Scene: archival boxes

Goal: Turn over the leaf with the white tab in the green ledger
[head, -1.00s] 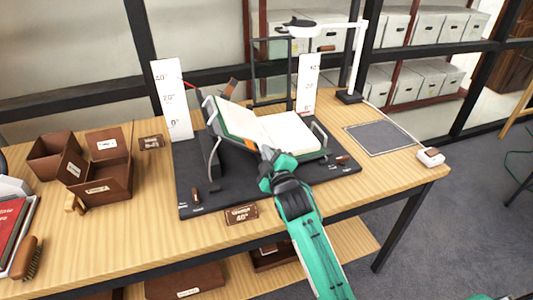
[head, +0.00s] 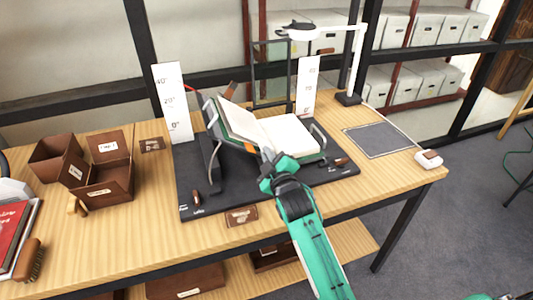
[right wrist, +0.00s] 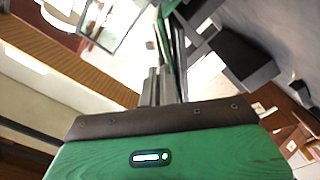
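The green ledger (head: 290,134) lies open on a dark cradle (head: 213,150) on the table. Its right side shows a bare white page. On the left, a pale leaf or page block (head: 238,120) leans up against the left support, with green at its edge. My right gripper (head: 267,160) is at the ledger's near edge, close to the middle fold. In the right wrist view its dark fingers (right wrist: 159,86) look close together beside the ledger's edge; whether a leaf is between them is unclear. I cannot make out the white tab. My left gripper is out of view.
Two white scale boards (head: 172,103) (head: 307,86) stand behind the cradle. Brown boxes (head: 105,180) are on the left, with a brush (head: 29,259) nearer. A lamp (head: 350,98) and a grey mat (head: 377,139) are on the right. The table's front right is clear.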

